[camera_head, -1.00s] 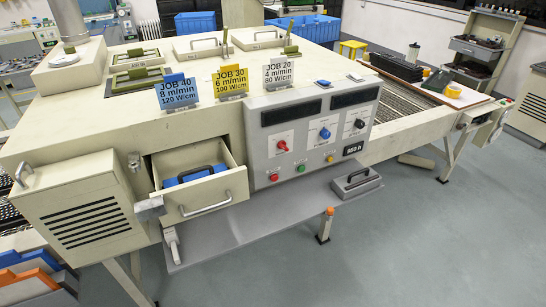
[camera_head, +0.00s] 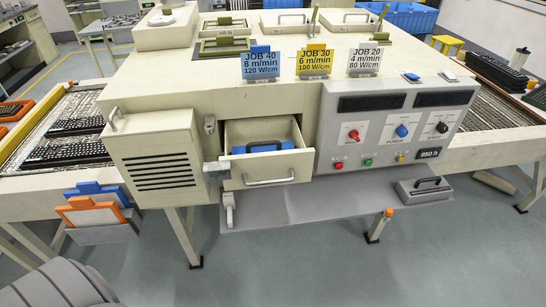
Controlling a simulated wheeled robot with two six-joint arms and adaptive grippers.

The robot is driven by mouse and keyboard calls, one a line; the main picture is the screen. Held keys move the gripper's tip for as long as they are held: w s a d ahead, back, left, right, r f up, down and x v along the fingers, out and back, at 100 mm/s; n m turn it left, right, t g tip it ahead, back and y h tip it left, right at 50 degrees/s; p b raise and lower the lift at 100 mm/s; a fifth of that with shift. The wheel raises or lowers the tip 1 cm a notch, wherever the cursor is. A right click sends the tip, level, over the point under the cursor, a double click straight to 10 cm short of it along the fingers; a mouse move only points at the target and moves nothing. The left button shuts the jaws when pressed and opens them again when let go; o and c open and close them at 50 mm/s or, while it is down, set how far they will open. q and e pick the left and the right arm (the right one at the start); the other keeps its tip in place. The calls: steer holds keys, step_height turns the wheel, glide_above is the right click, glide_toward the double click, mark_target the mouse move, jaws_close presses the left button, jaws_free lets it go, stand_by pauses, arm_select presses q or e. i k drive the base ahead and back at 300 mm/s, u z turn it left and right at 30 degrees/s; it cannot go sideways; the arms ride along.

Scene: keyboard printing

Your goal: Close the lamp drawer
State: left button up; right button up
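The lamp drawer (camera_head: 295,167) is a cream box in the front of the machine, left of the grey control panel. It is pulled out and open, with its front well ahead of the machine's face. A silver bar handle (camera_head: 270,183) is on its front. Inside lies a blue block (camera_head: 250,149) with a black handle on top. Neither of my grippers can be made out in this view.
A grey shelf (camera_head: 290,208) juts out below the drawer. A vented cream box (camera_head: 155,160) stands to its left. Blue and orange panels (camera_head: 95,208) hang at the lower left. The floor in front is clear.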

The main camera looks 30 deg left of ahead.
mark_target(240, 172)
steer(key=z, duration=1)
steer(key=k, duration=0.65)
steer(key=u, duration=1.15)
steer(key=i, duration=0.5)
